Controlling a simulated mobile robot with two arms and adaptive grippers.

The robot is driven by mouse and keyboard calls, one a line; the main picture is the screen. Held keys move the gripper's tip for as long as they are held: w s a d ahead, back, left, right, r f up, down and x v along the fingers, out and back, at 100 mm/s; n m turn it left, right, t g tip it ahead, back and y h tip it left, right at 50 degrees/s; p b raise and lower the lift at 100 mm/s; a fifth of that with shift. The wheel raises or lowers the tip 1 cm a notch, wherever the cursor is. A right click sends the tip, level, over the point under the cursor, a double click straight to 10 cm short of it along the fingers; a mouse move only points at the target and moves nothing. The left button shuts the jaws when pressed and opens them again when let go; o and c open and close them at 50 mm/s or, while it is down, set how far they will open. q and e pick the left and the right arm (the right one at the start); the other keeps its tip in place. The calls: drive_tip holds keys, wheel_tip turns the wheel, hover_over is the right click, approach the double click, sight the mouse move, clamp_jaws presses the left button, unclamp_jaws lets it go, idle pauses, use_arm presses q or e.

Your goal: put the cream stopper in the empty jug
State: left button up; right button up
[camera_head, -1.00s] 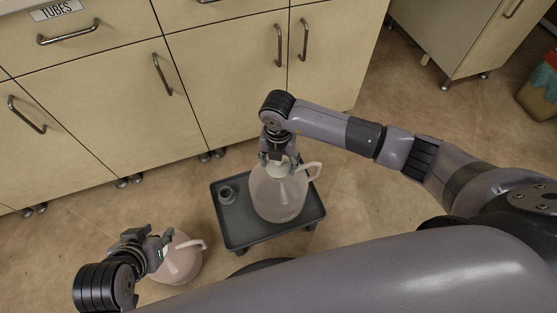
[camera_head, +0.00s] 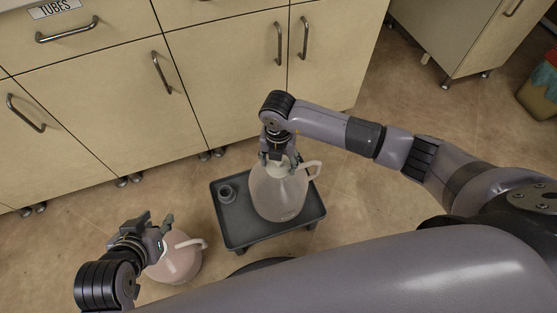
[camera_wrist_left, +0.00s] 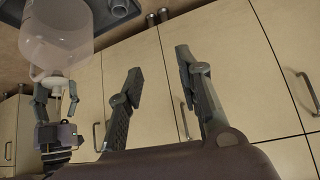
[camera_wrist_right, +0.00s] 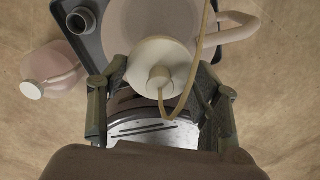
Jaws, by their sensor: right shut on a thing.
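The cream stopper (camera_wrist_right: 150,60) is a round disc with a knob and a thin tan tube, in the right wrist view. My right gripper (camera_head: 279,160) is shut on it at the mouth of a clear, empty-looking jug (camera_head: 275,195) on the dark tray. I cannot tell how far the stopper sits in the mouth. The jug's handle points right. My left gripper (camera_head: 166,240) is open and empty, above and beside a pinkish jug (camera_head: 178,262) on the floor. This second jug has a white cap in the right wrist view (camera_wrist_right: 32,90). The left wrist view shows the spread fingers (camera_wrist_left: 160,75).
The low dark tray (camera_head: 245,236) also bears a small dark ring-like cup (camera_head: 227,194). Beige cabinets (camera_head: 105,110) with metal handles stand behind. A bin (camera_head: 540,90) is at the far right. The floor right of the tray is clear.

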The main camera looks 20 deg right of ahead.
use_arm(q)
drive_tip(key=shift+w+d+r+t, duration=0.2)
drive_tip(key=shift+w+r+t, duration=0.15)
drive_tip(key=shift+w, duration=0.25)
drive_tip(key=shift+w+d+r+t, duration=0.25)
drive_tip(key=shift+w+r, duration=0.15)
drive_tip(key=shift+w, duration=0.15)
use_arm(e)
drive_tip(key=shift+f, duration=0.4)
drive_tip(key=o, duration=1.2)
drive_tip(key=shift+b, duration=0.3)
wheel_tip(320, 180, up, 12)
